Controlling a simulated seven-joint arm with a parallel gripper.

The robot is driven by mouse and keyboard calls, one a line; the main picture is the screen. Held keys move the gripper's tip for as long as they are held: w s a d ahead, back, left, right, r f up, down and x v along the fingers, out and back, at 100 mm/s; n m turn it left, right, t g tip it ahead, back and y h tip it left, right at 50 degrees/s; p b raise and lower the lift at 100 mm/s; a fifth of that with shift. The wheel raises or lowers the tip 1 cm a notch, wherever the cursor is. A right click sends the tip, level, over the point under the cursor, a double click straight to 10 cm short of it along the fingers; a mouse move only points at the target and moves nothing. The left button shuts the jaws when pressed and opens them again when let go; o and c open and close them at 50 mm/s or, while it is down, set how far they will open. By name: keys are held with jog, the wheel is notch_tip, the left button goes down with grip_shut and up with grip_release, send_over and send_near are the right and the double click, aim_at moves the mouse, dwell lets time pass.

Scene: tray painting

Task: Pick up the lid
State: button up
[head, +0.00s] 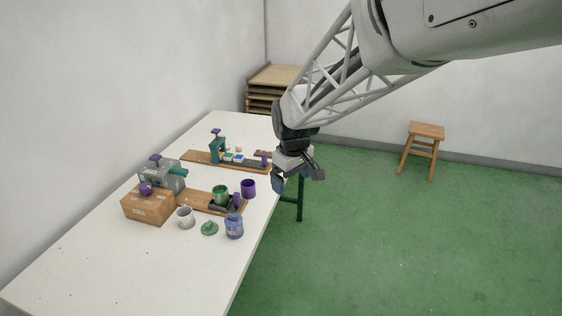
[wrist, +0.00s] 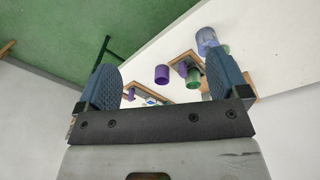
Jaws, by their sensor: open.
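A small green lid with a knob on top (head: 209,228) lies on the white table, between a speckled cup (head: 185,217) and a blue jar (head: 234,228). My gripper (head: 297,184) is open and empty, in the air by the table's right edge, up and to the right of the lid and well apart from it. In the wrist view my gripper's two fingers (wrist: 163,85) stand wide apart with nothing gripped. The blue jar (wrist: 206,40) shows there near the right finger. A small green patch beside it may be the lid; I cannot tell.
A purple cup (head: 248,188) and a green cup (head: 220,195) stand near the jar. A wooden board (head: 205,160) lies behind. The table's front (head: 130,275) is clear.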

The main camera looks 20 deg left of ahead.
jog(key=w+a+f+n, duration=0.1)
jog(key=a+f+n, duration=0.1)
jog(key=a+f, duration=0.35)
jog(key=w+a+f+n, duration=0.1)
jog(key=a+f, duration=0.1)
jog(key=a, duration=0.7)
jog(key=n, duration=0.3)
send_over(208, 223)
jog(key=shift+g, duration=0.4)
notch_tip(208, 223, down, 9)
jog(key=shift+w+a+f, duration=0.1)
jog(key=shift+f, duration=1.25)
jog(key=shift+f, duration=2.65)
jog(key=c, duration=1)
